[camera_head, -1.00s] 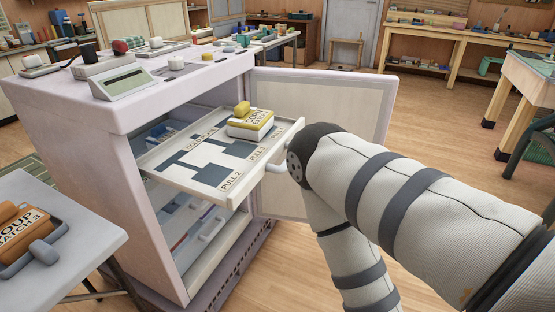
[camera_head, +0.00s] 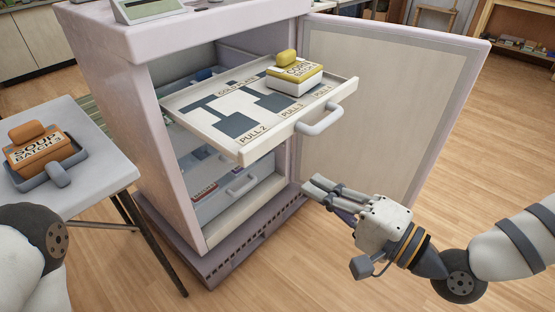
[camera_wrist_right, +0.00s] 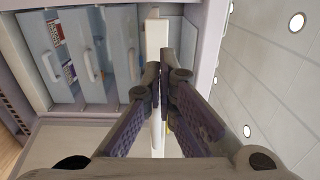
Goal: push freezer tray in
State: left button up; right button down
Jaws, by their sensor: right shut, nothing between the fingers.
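The freezer tray (camera_head: 200,112) is pulled out of the freezer (camera_head: 125,110), with dark outlines and "PULL" labels on its floor. Its light handle (camera_head: 320,118) sticks out at the front. A yellow-lidded box marked "CORN BATCH" (camera_head: 294,78) sits on the tray at the far right. My right gripper (camera_head: 312,189) is shut and empty, below and in front of the handle, apart from it in the head view. In the right wrist view the closed fingers (camera_wrist_right: 160,85) point toward the pale tray edge (camera_wrist_right: 157,35). My left gripper is out of view; only part of that arm shows.
The freezer door (camera_head: 385,100) stands open on the right. Lower drawers (camera_head: 235,185) are inside the freezer, and they also show in the right wrist view (camera_wrist_right: 95,60). A side table (camera_head: 95,165) at left holds an orange "SOUP BATCH 3" box (camera_head: 45,152) in a grey tray. Floor in front is clear.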

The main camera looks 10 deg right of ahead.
aim_at(254, 154)
jog(key=x, duration=1.1)
jog(key=shift+w+a+f, duration=0.1)
jog(key=shift+w+a, duration=0.15)
jog(key=shift+a, duration=0.1)
jog(key=shift+w, duration=0.1)
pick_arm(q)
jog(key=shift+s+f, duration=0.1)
pick_arm(e)
jog(key=shift+a, duration=0.1)
